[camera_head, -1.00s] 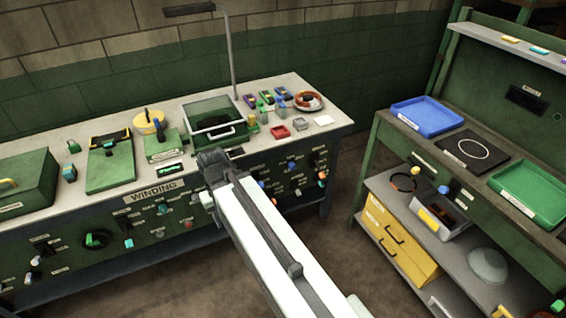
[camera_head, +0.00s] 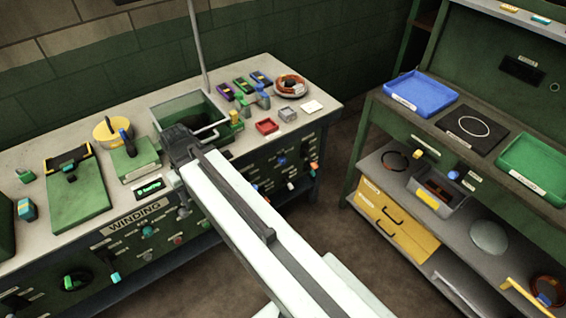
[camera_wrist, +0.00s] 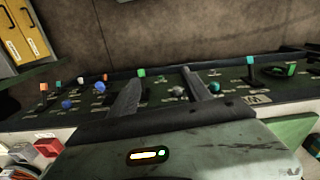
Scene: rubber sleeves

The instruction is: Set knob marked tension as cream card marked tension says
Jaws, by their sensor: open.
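The winding bench's green front panel (camera_head: 222,190) carries several knobs with small labels too small to read, so I cannot tell which knob is marked tension. A blue knob (camera_head: 281,160) and a teal knob (camera_head: 148,230) are among them. My gripper (camera_head: 180,148) is over the bench's front edge. In the wrist view my gripper (camera_wrist: 160,88) has its two fingers apart, empty, with the knob panel beyond them.
A green open bin (camera_head: 188,105), a red box (camera_head: 266,126) and a grey box (camera_head: 288,115) stand on the bench. A lit display (camera_head: 149,188) is near its front edge. A shelf unit with a blue tray (camera_head: 420,92) stands right. Floor between is clear.

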